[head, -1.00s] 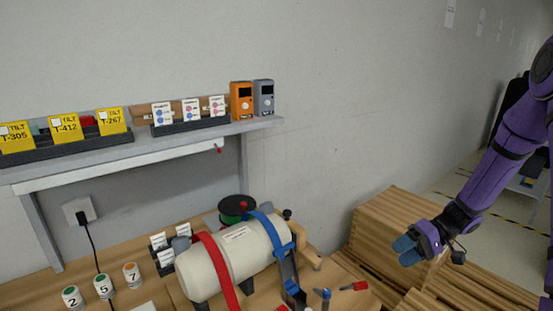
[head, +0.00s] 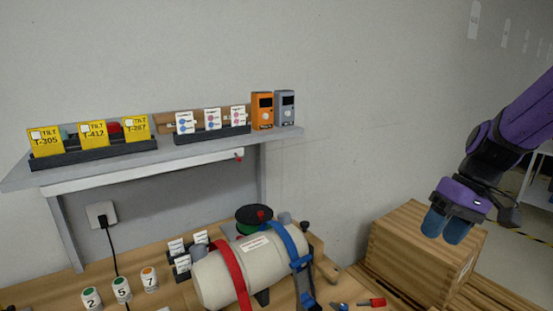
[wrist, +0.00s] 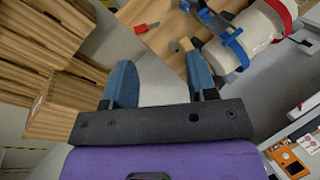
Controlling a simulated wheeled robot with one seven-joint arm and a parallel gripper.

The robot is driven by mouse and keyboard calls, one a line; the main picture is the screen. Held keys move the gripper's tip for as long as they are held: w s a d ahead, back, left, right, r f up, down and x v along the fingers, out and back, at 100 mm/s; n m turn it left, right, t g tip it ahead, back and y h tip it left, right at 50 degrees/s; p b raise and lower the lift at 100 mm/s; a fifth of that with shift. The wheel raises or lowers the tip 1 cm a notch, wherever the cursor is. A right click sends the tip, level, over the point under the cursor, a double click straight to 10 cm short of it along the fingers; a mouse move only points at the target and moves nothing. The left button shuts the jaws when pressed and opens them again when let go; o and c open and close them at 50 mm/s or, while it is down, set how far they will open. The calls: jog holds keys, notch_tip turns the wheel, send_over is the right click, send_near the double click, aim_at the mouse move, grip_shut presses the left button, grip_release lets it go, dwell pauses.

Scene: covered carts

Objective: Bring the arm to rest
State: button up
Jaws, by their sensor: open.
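My gripper (head: 446,226) hangs from my purple arm at the right of the head view, in front of the wooden crates. Its blue fingers point down and stand apart with nothing between them. In the wrist view my gripper (wrist: 160,85) shows both blue fingers spread, with floor and the bench edge beyond. It touches nothing that I can see.
A wooden crate (head: 400,245) stands below and behind my gripper. The bench to the left holds a cream cylinder (head: 215,283) with red and blue straps and a red-handled tool (head: 377,302). A wall shelf (head: 200,153) carries yellow cards, an orange device (head: 262,110) and a grey device (head: 285,108).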

jog(key=s+a+r+m+t+h, duration=0.1)
jog(key=s+r+t+h, duration=0.3)
jog(key=s+r, duration=0.7)
jog(key=s+t, duration=0.2)
jog(key=s, duration=0.1)
jog(key=shift+s+a+r+m+h, duration=0.2)
jog(key=shift+m+h, duration=0.1)
